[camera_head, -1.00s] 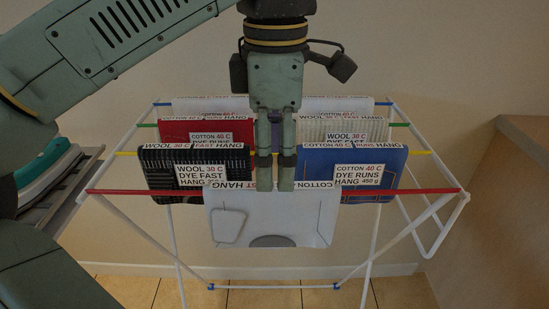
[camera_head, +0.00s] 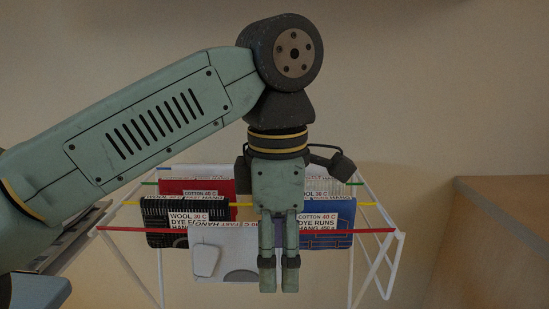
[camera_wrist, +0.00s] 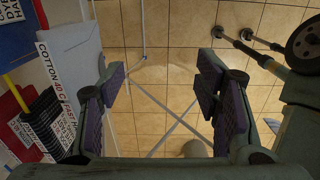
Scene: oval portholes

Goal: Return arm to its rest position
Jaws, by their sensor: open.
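My gripper (camera_head: 279,288) hangs pointing down in front of the drying rack in the head view, with no item held. In the wrist view my gripper (camera_wrist: 165,95) has its two padded fingers wide apart, with only tiled floor and rack legs seen between them. A white cloth (camera_head: 212,262) hangs on the red front rail (camera_head: 130,229), partly hidden behind the fingers. It also shows at the left of the wrist view (camera_wrist: 75,55), beside the left finger and apart from it.
Behind it hang a black cloth (camera_head: 165,222), a blue cloth (camera_head: 335,222) and a red cloth (camera_head: 195,186), all labelled. A wooden-topped cabinet (camera_head: 500,240) stands at the right. The wall above the rack is bare.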

